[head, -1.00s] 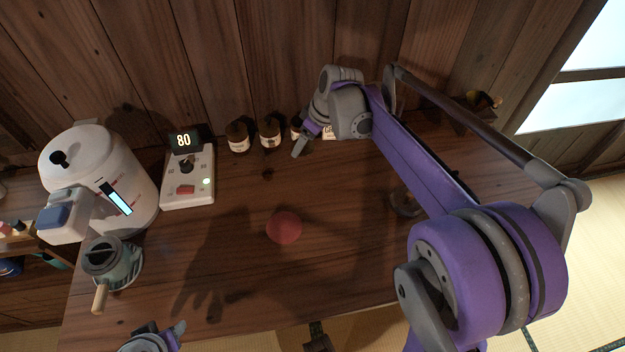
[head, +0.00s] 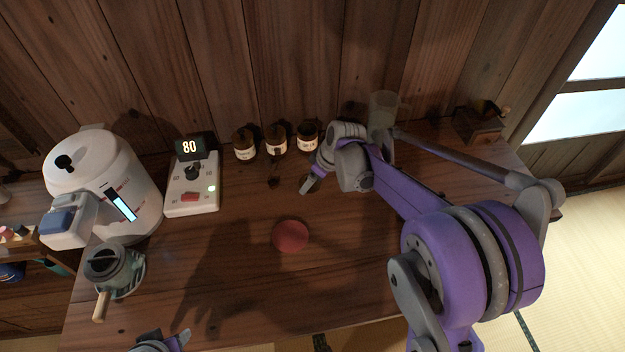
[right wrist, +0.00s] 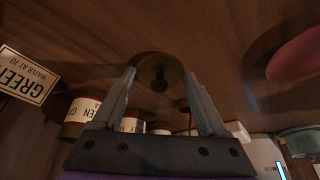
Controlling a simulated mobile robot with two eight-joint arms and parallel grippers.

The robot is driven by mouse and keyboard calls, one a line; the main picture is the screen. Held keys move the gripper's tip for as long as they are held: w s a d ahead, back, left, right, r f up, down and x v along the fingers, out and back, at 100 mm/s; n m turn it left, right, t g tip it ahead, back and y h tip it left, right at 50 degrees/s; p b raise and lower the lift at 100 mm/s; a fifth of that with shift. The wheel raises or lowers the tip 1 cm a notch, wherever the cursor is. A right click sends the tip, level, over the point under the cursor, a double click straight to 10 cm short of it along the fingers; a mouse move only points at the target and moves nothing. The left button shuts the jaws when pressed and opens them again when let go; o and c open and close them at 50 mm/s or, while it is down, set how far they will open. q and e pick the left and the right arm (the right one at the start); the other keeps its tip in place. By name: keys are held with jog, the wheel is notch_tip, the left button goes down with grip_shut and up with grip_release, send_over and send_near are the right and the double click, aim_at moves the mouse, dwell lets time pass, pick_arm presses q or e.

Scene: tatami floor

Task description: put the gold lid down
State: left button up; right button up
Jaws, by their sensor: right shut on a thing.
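The gold lid (right wrist: 160,72) is a small round disc with a dark knob in the right wrist view. My right gripper (right wrist: 160,82) is shut on it, one finger on each side. In the head view my right gripper (head: 309,185) is low over the wooden table (head: 350,270), in front of the rightmost jar (head: 308,136). The lid is hidden there, and I cannot tell whether it touches the table. My left gripper (head: 165,342) is cut off at the bottom edge, its opening unclear.
Two more labelled jars (head: 244,146) (head: 276,139) stand along the back wall. A red round object (head: 290,236) lies mid-table. A control box reading 80 (head: 192,185), a white kettle (head: 110,185) and a handled pot (head: 115,270) are left. A glass vessel (head: 384,108) stands behind my right arm.

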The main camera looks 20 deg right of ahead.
pick_arm(q)
jog(key=shift+f, duration=0.15)
pick_arm(e)
jog(key=shift+f, duration=0.2)
jog(key=o, duration=1.2)
jog(key=shift+r, duration=0.1)
pick_arm(q)
jog(key=shift+r, duration=0.2)
pick_arm(e)
jog(key=shift+o, duration=0.2)
jog(key=shift+s+r, duration=0.1)
jog(key=shift+r, duration=0.35)
pick_arm(q)
jog(key=shift+w+r+p, duration=0.1)
jog(key=shift+r+p, duration=0.55)
jog(key=shift+p, duration=0.05)
pick_arm(e)
jog(key=v, duration=1.1)
jog(key=s+a+f+m, duration=0.2)
jog(key=s+a, duration=0.1)
jog(key=s, duration=0.4)
jog(key=s+a+f+m+h, duration=0.1)
jog(key=s+a+f+m, duration=0.1)
jog(key=s, duration=0.5)
jog(key=s+a+f+m+t+h, duration=0.1)
jog(key=s+a+f+m, duration=0.1)
jog(key=s, duration=0.6)
jog(key=shift+a+f, duration=0.85)
jog(key=shift+a, duration=0.1)
jog(key=shift+w, duration=0.1)
